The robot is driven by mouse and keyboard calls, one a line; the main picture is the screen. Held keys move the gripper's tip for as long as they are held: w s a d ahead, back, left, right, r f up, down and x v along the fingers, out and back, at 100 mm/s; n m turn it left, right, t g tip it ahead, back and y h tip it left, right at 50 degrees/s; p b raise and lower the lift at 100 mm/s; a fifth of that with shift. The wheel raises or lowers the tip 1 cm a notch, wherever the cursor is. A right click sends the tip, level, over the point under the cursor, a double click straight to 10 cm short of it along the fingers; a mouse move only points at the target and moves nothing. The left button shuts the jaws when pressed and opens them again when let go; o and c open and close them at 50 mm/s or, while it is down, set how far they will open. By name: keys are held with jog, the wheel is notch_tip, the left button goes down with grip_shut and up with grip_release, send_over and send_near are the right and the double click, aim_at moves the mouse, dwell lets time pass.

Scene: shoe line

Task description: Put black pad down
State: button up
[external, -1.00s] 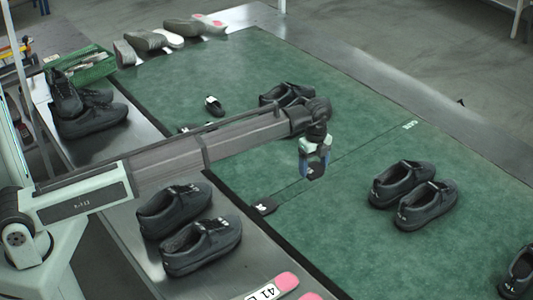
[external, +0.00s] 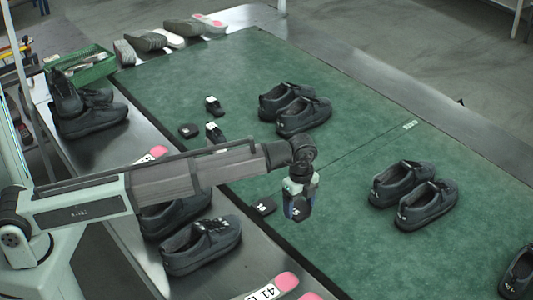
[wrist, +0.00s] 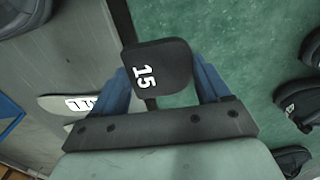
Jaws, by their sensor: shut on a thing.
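My gripper (external: 298,207) is shut on a black pad (wrist: 158,66) with a white "15" on it. In the wrist view the pad sits between the two blue fingers, near the boundary of the green mat and the grey metal strip. In the external view the held pad (external: 302,210) is small and partly covered by the fingers. It is over the left front part of the green mat (external: 360,130); its exact height is hard to tell. Another black pad (external: 263,205) lies by the mat's left edge, just left of my gripper.
Black shoe pairs stand on the mat at the back (external: 300,112) and right (external: 420,195), with another pair (external: 203,245) on the metal strip. Small black pieces (external: 213,105) lie at the mat's left edge. Pink-tipped soles (external: 270,287) lie in front. Mid-mat is clear.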

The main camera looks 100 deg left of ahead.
aim_at(298, 235)
jog(key=shift+f, duration=5)
jog(key=o, duration=1.1)
jog(key=shift+f, duration=0.1)
jog(key=shift+c, duration=0.2)
notch_tip(298, 235, up, 12)
jog(key=shift+r, duration=0.15)
